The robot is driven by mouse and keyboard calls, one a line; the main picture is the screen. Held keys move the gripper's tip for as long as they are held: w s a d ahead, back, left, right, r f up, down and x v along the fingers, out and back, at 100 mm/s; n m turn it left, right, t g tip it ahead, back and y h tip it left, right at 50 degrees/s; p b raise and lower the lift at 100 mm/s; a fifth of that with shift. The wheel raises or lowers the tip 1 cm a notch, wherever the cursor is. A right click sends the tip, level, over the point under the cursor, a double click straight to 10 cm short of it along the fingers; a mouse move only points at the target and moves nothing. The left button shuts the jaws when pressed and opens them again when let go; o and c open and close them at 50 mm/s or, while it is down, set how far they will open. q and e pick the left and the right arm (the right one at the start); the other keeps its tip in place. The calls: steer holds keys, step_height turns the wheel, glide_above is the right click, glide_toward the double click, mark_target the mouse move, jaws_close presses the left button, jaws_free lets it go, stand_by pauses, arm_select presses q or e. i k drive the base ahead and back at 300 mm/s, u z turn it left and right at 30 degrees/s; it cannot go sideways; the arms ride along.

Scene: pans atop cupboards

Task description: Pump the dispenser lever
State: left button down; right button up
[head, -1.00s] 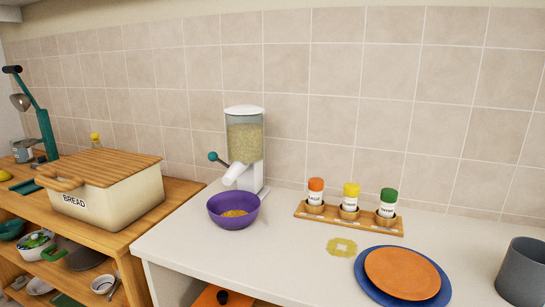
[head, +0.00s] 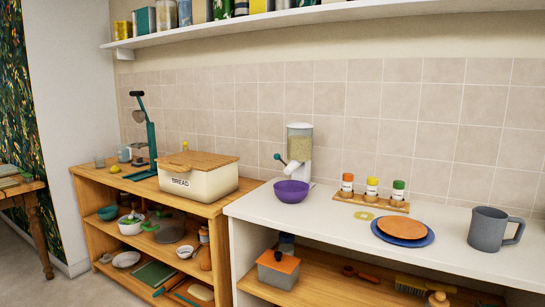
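The dispenser (head: 301,148) stands on the white counter against the tiled wall, right of the bread box. It has a clear body filled with pale grain and a white lid and base. Its lever (head: 279,158), with a teal knob, sticks out on the left side. A purple bowl (head: 291,191) sits on the counter under the spout; its contents are hidden from this angle. Neither of my grippers is in view.
A bread box (head: 198,175) stands on the wooden shelf unit to the left. A spice rack (head: 371,201), a blue plate with an orange plate (head: 402,228) on it, and a grey mug (head: 492,229) are to the right. The counter's front left (head: 257,207) is clear.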

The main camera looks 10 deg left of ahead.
mark_target(277, 157)
steer(key=u, duration=0.65)
steer(key=i, duration=1.95)
steer(key=z, duration=0.85)
